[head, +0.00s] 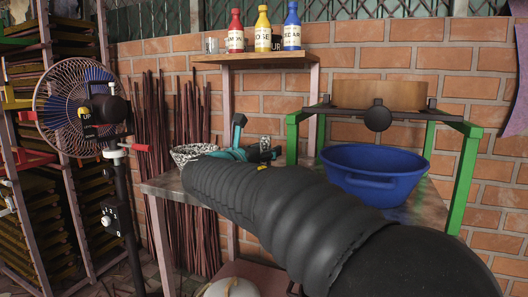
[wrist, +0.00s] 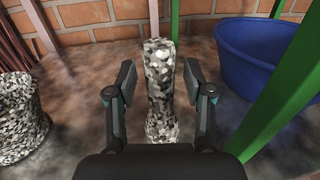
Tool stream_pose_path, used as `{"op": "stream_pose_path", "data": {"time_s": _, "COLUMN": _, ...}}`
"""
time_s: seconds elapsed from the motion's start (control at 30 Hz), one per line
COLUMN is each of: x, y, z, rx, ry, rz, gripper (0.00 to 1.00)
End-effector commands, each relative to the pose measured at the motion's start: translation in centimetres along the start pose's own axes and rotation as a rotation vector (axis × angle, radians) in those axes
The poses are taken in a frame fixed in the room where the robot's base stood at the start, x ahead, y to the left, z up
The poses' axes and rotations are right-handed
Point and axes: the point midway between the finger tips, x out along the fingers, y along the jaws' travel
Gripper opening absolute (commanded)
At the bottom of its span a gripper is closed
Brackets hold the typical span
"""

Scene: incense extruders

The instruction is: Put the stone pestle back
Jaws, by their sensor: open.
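The stone pestle (wrist: 160,90), speckled black, white and grey, stands between the two fingers of my gripper (wrist: 160,78) in the wrist view. The gripper is open, with a small gap showing on each side of the pestle. The pestle's lower end is partly hidden by the gripper body. A matching speckled mortar (wrist: 22,125) stands on the table to the left, apart from the gripper. In the head view the mortar (head: 193,150) shows behind my arm, and a bit of the pestle (head: 265,143) shows by the teal gripper parts.
A blue basin (head: 372,172) sits on the table (head: 162,190) at the right, by a green-legged stand (head: 466,165). A shelf (head: 262,60) with red, yellow and blue bottles is above. A fan (head: 82,110) stands at the left. A brick wall closes the back.

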Motion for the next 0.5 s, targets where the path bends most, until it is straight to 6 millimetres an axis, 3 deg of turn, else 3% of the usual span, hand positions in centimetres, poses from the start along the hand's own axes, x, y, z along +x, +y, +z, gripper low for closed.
{"op": "stream_pose_path", "data": {"time_s": 0.17, "x": -1.8, "y": 0.1, "z": 0.1, "rx": 0.001, "ry": 0.0, "rz": 0.003, "gripper": 0.52}}
{"op": "stream_pose_path", "data": {"time_s": 0.5, "x": -8.4, "y": 0.1, "z": 0.2, "rx": 0.001, "ry": -0.001, "rz": 0.004, "gripper": 0.52}}
